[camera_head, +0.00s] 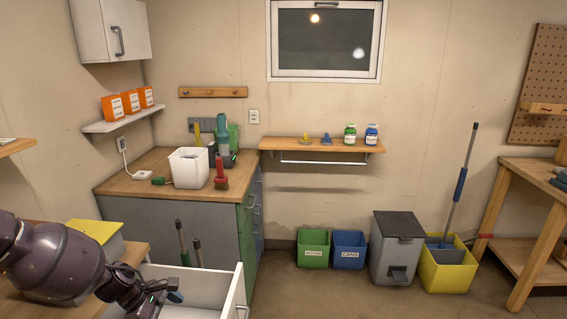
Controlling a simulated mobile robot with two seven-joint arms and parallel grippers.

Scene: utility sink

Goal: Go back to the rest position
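My dark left arm comes in from the lower left. Its gripper (160,298) is at the bottom edge, in front of an open white drawer (212,283). The fingers are small and partly cut off, so I cannot tell whether they are open or hold anything. A small blue-grey piece shows beside the gripper; I cannot tell whether it is a fingertip or a separate object. My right gripper is not in view.
A wooden-topped cabinet (130,178) holds a white bin (188,168) and bottles. Green (313,250) and blue (348,250) bins, a grey bin (397,255) and a yellow mop bucket (447,272) line the wall. The centre floor is clear.

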